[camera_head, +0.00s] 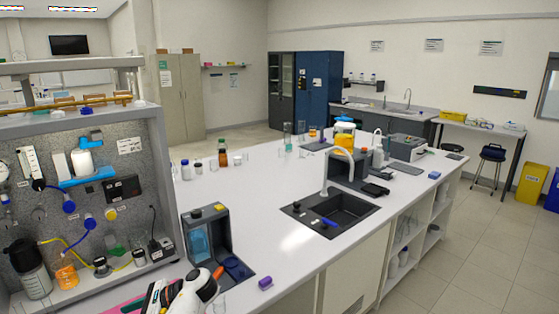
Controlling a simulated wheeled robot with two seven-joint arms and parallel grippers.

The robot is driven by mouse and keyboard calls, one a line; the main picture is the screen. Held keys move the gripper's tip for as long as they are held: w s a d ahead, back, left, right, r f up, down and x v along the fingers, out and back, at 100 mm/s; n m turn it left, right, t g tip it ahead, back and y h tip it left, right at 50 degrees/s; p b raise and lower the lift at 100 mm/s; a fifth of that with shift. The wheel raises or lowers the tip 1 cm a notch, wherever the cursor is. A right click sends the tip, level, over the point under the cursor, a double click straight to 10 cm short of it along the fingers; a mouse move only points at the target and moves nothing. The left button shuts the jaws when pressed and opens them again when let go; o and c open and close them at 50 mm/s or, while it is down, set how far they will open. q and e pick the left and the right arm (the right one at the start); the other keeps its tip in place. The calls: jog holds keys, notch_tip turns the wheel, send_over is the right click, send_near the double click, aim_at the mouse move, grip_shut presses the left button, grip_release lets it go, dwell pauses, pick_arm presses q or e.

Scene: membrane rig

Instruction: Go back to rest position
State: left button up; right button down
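The membrane rig (136,171) stands at the left, a grey speckled panel with a blue-capped white filter (82,158), blue fittings and yellow tubing. A black-capped bottle (35,280) and a beaker of orange liquid (66,274) stand at its foot. At the bottom edge, left of centre, a rounded white and black part with an orange tip shows, possibly of my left arm. It is cut off by the frame, and I cannot make out fingers or a held thing. My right gripper is out of view.
The long white bench (235,195) holds a sink (345,208) with a white tap, a blue-grey device (213,236), a small purple item (265,283) and several bottles. The bench between the device and the sink is mostly clear. Open floor (480,255) lies at right.

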pick_arm(q)
jog(key=s+d+f+t+h+b, duration=0.1)
jog(key=s+f+h+b, duration=0.15)
jog(key=f, duration=1.25)
jog(key=s+f+t+h+b, duration=0.2)
jog(key=s+f+b, duration=0.15)
jog(key=f, duration=1.15)
jog(key=s+d+f+n+h+b, duration=0.2)
jog(key=s+f, duration=0.5)
jog(key=f, duration=0.3)
jog(key=s+d+f+n+h+b, duration=0.1)
jog(key=s+d+f+h, duration=0.1)
jog(key=s+f, duration=0.75)
jog(key=s+d+f+n+h+b, duration=0.1)
jog(key=s+d+f+n, duration=0.1)
jog(key=s+f, duration=0.3)
jog(key=s+d+f+n+h+b, duration=0.2)
jog(key=s+f+n, duration=0.3)
jog(key=s, duration=0.7)
jog(key=s+d+f+n+h+b, duration=0.2)
jog(key=s+f+n, duration=0.1)
jog(key=s+f, duration=0.3)
jog(key=s, duration=0.2)
jog(key=shift+s+f+n, duration=0.3)
jog(key=shift+s, duration=0.1)
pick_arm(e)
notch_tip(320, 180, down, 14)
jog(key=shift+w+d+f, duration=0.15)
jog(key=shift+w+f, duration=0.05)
